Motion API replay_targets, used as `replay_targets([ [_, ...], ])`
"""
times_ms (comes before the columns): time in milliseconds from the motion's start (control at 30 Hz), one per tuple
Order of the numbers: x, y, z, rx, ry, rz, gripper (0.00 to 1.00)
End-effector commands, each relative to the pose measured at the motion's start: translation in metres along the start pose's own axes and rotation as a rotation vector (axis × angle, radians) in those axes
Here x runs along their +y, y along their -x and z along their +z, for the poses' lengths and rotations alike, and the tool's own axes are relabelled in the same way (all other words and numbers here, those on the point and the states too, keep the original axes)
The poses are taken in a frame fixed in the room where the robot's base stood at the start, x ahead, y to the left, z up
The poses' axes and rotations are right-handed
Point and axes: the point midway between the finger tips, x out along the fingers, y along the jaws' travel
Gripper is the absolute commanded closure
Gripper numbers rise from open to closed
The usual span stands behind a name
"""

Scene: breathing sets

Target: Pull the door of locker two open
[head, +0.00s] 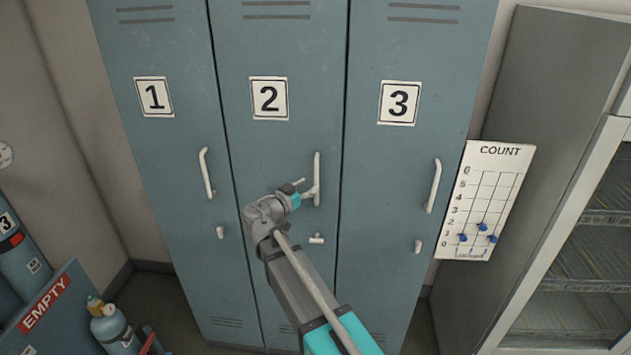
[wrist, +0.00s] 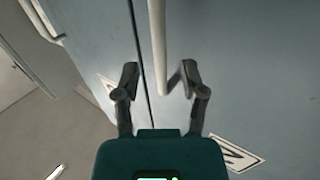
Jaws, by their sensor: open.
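The door of locker two (head: 270,150) is blue-grey, shut, and carries a "2" plate (head: 269,98). Its white upright handle (head: 317,175) is near the door's right edge. Below it a small white latch (head: 316,239) lies horizontal. My gripper (head: 303,187) is at the handle, at about its middle to lower part. In the wrist view my gripper (wrist: 159,74) is open, with one finger on each side of the handle (wrist: 157,40). The fingers look apart from the bar.
Locker one (head: 160,150) and locker three (head: 395,160) stand shut on either side, their latches upright. A count board (head: 487,195) with blue pegs hangs at right beside a glass-fronted cabinet (head: 570,240). An "EMPTY" bin (head: 50,305) and a gas cylinder (head: 110,325) are at lower left.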

Motion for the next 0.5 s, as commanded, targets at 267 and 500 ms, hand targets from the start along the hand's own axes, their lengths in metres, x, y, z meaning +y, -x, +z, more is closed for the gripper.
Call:
replay_targets([
  [267,-0.001,-0.033,0.0,0.0,0.0,0.0,0.46],
  [500,0.0,-0.041,0.0,0.0,0.0,-0.001,0.46],
])
